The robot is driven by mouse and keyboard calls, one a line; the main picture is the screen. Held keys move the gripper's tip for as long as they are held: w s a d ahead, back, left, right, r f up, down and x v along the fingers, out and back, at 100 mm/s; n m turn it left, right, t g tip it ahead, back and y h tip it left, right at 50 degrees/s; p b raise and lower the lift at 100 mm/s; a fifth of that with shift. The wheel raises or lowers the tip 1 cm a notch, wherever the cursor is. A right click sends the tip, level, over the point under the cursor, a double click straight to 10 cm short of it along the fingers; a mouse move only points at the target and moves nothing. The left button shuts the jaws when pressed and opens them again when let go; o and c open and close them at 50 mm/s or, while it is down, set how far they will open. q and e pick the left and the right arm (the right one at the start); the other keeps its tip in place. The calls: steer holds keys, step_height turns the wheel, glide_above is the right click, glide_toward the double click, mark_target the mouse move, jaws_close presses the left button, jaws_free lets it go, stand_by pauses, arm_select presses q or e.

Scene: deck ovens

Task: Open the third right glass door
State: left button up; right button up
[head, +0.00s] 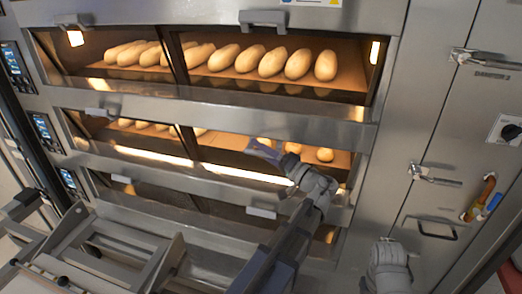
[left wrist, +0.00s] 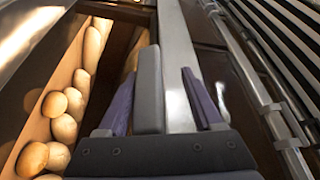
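Three oven decks show in the head view, each with a left and a right glass door. The lowest right glass door (head: 225,208), third from the top in view, looks dark behind its glass; its grey handle (head: 262,212) is uncovered, partly near my left arm. My left gripper (head: 264,151) is in front of the middle right door and hides its handle. In the left wrist view a grey handle bar (left wrist: 149,88) lies between its two purple fingers, with a gap to the right finger; the fingers are apart. My right gripper's fingers do not show; only a grey wrist part does.
Bread shows behind the top glass (head: 271,62) and middle glass (head: 325,155). A metal rack (head: 110,255) stands at the lower left, close before the lowest deck. Steel cabinet doors (head: 470,130) with latches are on the right.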

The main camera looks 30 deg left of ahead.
arm_select(q)
steer(key=b+v, duration=0.1)
steer(key=v, duration=0.6)
steer(key=shift+d+b, duration=0.35)
steer(key=shift+d, duration=0.05)
steer(key=shift+f, duration=0.1)
steer(key=shift+d, duration=0.1)
steer(key=w+b+v, duration=0.1)
steer(key=b+v, duration=0.1)
steer(key=v, duration=0.6)
steer(key=shift+s+d+f, duration=0.25)
steer(key=shift+d+f, duration=0.1)
steer(key=shift+f, duration=0.1)
stand_by(0.7)
